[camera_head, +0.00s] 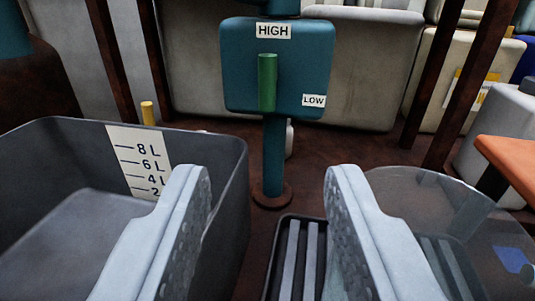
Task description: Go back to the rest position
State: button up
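My gripper (265,215) shows at the bottom of the view, its two pale grey fingers wide apart with nothing between them. Beyond the gap stands a teal post (273,160) on a round brown foot. It carries a teal panel (240,65) with a HIGH label at the top and a LOW label at the lower right. A green lever (267,83) stands upright on the panel, its top just below the HIGH label. The fingers are apart from the lever and the panel.
A dark grey vat (225,150) with a litre scale stands at left, partly behind the left finger. A clear round vessel (440,185) and a dark slatted tray (285,230) are at right. An orange surface (510,160) juts in at the right edge. Pale containers (365,70) stand behind.

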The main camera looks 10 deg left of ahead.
jog(key=s+d+r+h, duration=0.1)
jog(key=s+d+r, duration=0.4)
jog(key=s, duration=0.5)
jog(key=s+d+r+m+h, duration=0.1)
jog(key=s+d+r, duration=0.5)
jog(key=s+d, duration=0.3)
jog(key=s+d+r+m, duration=0.1)
jog(key=s+d+r, duration=0.4)
jog(key=s+d, duration=0.3)
jog(key=s, duration=0.2)
jog(key=shift+s+r+h, duration=0.4)
